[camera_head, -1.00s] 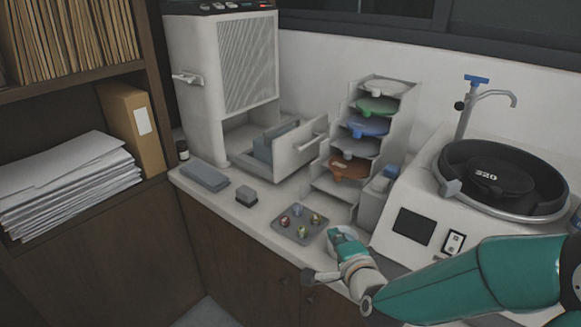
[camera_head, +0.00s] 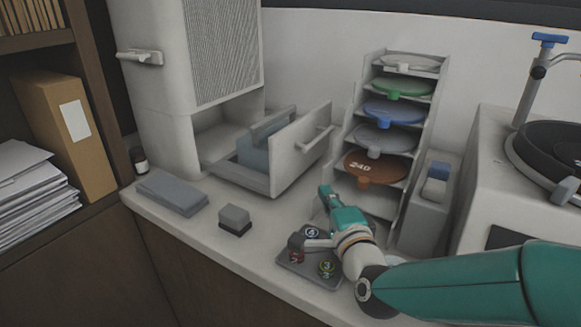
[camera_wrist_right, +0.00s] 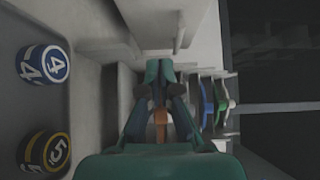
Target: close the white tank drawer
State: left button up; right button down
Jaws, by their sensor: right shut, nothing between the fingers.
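The white tank drawer (camera_head: 302,149) is pulled out from the lower part of the white cabinet machine (camera_head: 163,95). A grey-blue block (camera_head: 262,148) sits inside it, and a bar handle (camera_head: 318,139) is on its front. My right gripper (camera_head: 325,192) is shut and empty. It is in front of and below the drawer's right end, apart from the handle, beside the disc rack. In the right wrist view my gripper's fingers (camera_wrist_right: 160,72) are together, with pale surfaces beyond them. My left gripper is not in view.
A tiered rack (camera_head: 425,125) of coloured discs stands right of the drawer. A small tray (camera_head: 290,262) with numbered round pieces lies under my right arm. A grey slab (camera_head: 172,193) and a small block (camera_head: 235,218) lie in front of the machine. A polisher (camera_head: 490,190) stands at right.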

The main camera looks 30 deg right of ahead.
jog(key=p, duration=0.1)
send_near(294, 158)
jog(key=w+d, duration=0.2)
jog(key=d, duration=0.1)
jog(key=shift+w+d, duration=0.15)
jog(key=shift+d, duration=0.15)
jog(key=w+a, duration=0.1)
jog(key=w+p, duration=0.1)
jog(key=w, duration=0.1)
jog(key=shift+a, duration=0.35)
jog(key=shift+w+a, duration=0.15)
jog(key=shift+w, duration=0.2)
jog(key=shift+w, duration=0.1)
